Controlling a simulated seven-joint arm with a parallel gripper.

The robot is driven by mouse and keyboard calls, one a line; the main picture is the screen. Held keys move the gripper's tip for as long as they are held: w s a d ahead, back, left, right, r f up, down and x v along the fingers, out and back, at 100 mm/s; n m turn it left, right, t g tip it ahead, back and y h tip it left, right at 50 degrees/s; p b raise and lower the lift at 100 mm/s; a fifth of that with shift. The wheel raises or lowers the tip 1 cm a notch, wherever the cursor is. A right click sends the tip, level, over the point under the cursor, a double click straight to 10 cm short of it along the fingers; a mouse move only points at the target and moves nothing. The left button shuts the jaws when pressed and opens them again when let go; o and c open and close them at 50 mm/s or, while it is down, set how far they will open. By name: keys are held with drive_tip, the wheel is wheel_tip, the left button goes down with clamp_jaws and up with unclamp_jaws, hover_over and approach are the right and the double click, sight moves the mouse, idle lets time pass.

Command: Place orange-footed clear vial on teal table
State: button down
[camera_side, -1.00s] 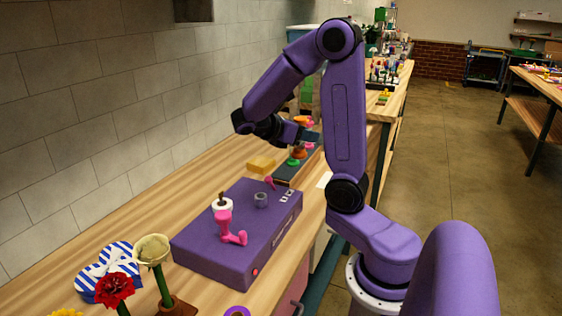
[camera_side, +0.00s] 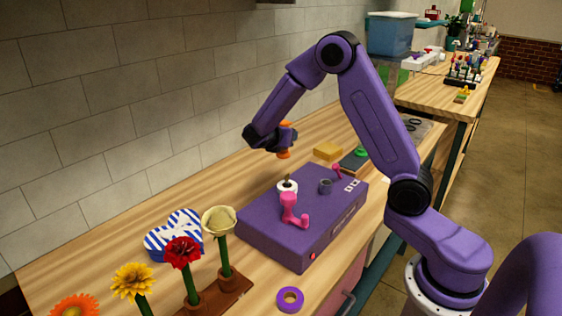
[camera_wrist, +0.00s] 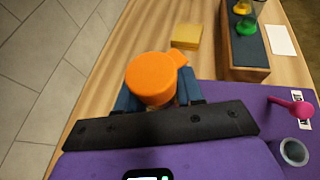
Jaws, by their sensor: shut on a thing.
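My gripper (camera_side: 285,139) is shut on the orange-footed vial (camera_wrist: 152,78) and holds it above the wooden bench, left of the purple box. In the wrist view its orange round part, with a small tab, fills the space between my blue fingers; its clear body cannot be made out. In the side view orange shows above and below the fingers (camera_side: 284,154). A low slab with a dark teal top (camera_wrist: 248,46), possibly the teal table, lies beyond the box. A green-footed vial (camera_wrist: 246,24) and a yellow one (camera_wrist: 241,7) stand on it.
A yellow block (camera_wrist: 186,42) lies beside the slab. Flowers (camera_side: 183,254), a striped heart box (camera_side: 173,235) and a purple ring (camera_side: 290,299) are nearer.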

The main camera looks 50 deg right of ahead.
drive_tip(key=w+d+f, duration=0.1)
drive_tip(key=w+f, duration=0.1)
drive_tip(key=w, duration=0.1)
drive_tip(key=w+d+f, duration=0.1)
drive_tip(key=w+f, duration=0.2)
drive_tip(key=w+d+f, duration=0.1)
drive_tip(key=w+f, duration=0.2)
drive_tip(key=w, duration=0.1)
drive_tip(key=shift+f, duration=1.65)
drive_tip(key=shift+f, duration=0.15)
drive_tip(key=c, duration=0.7)
unclamp_jaws()
